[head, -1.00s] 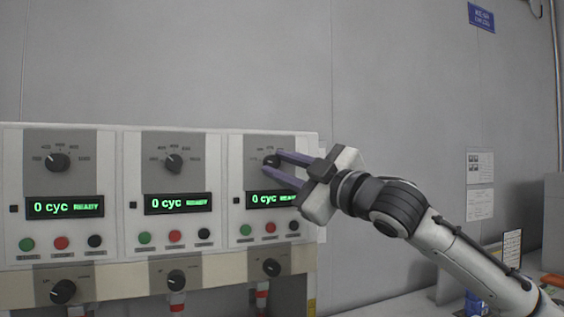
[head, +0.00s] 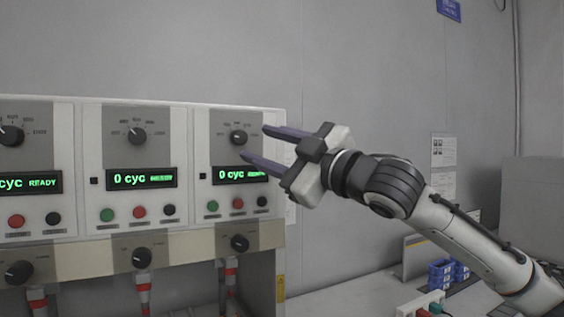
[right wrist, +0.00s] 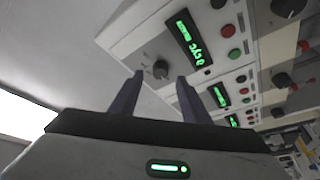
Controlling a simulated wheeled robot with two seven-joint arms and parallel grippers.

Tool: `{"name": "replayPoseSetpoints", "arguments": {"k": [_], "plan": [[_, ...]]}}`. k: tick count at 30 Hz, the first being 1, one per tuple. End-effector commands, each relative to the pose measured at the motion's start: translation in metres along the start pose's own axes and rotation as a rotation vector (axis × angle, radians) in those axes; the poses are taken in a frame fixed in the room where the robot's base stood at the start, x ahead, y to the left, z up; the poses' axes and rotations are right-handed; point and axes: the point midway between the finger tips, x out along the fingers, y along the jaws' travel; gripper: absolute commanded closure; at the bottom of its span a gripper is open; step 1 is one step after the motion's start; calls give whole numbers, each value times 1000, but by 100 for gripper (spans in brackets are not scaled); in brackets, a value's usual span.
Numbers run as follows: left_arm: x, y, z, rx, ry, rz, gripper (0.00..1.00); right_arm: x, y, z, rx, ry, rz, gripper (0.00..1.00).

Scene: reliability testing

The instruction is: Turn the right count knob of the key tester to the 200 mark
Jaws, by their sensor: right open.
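The key tester (head: 180,112) is a pale panel with three units side by side. The right count knob (head: 238,138) is black, with a printed scale around its upper side. Below it a display (head: 240,174) reads 0 cyc in green. My right gripper (head: 256,143) is open, its two purple fingers pointing left toward the right knob. In the right wrist view the knob (right wrist: 161,69) shows beyond and between the fingertips, apart from them. The pointer's exact mark is too small to read. My left gripper is not in view.
The middle count knob (head: 136,136) and left count knob (head: 11,135) sit on the neighbouring units. Lower knobs (head: 239,243) and coloured buttons (head: 238,203) lie below. Blue bins (head: 441,272) stand on the bench at right. The wall above the tester is clear.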

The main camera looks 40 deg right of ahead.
Motion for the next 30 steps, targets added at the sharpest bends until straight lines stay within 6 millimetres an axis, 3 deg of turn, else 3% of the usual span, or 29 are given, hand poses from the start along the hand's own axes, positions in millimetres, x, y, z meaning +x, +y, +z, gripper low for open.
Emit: {"name": "replayPoseSetpoints", "arguments": {"k": [6,12,30], "plan": [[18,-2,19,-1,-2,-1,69,-38,-3,3,-6,-2,1,57],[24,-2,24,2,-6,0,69,-54,-2,1,-3,0,0,57],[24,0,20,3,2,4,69,-58,-1,0,0,1,-1,57]]}}
